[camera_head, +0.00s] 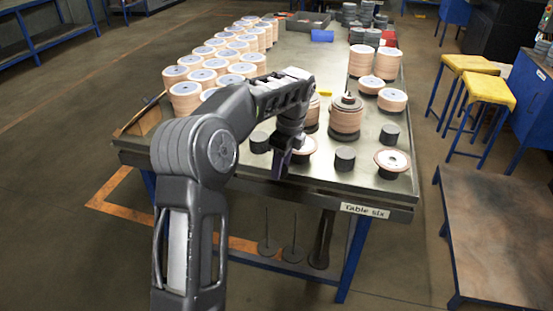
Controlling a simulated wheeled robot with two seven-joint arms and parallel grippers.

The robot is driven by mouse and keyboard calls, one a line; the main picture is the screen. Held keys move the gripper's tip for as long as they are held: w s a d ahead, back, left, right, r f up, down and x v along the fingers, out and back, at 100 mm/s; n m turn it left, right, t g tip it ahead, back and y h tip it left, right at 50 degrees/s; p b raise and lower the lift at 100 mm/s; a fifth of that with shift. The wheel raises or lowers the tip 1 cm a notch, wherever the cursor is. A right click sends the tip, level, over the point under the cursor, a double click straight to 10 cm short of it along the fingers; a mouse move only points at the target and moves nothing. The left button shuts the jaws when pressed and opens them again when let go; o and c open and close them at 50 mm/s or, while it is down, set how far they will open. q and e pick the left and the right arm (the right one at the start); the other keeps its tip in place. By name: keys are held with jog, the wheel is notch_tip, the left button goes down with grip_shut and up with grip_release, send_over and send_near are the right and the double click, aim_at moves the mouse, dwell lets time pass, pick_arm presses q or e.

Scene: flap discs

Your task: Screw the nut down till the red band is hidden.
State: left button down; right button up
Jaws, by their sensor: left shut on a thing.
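A stack of tan flap discs (345,121) stands on a dark base on the table, with a dark nut-like piece (348,98) on top at its centre. I cannot make out a red band in this view. My left gripper (280,167) points down near the table's front edge, left of and in front of that stack. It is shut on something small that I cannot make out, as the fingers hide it. A single disc (303,147) lies just right of the gripper. My right gripper is out of view.
Dark cylinders (345,158) and a disc on a dark base (392,160) stand along the front of the table (330,184). Rows of disc stacks (186,97) fill the left. More stacks (361,60) stand right. Yellow stools (489,90) are right of the table.

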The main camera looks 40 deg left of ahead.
pick_arm(q)
jog(key=s+d+f+n+h, duration=0.1)
jog(key=d+f+n, duration=0.2)
jog(key=d+n, duration=0.5)
jog(key=s+d+f+n+g, duration=0.1)
jog(key=s+d+f+n, duration=0.1)
jog(key=d+n, duration=0.6)
jog(key=d+f, duration=0.1)
jog(key=d, duration=0.3)
jog(key=shift+s+d+g+h, duration=0.25)
jog(key=shift+g+h, duration=0.05)
jog(key=shift+h, duration=0.1)
jog(key=shift+w+d+f, duration=0.1)
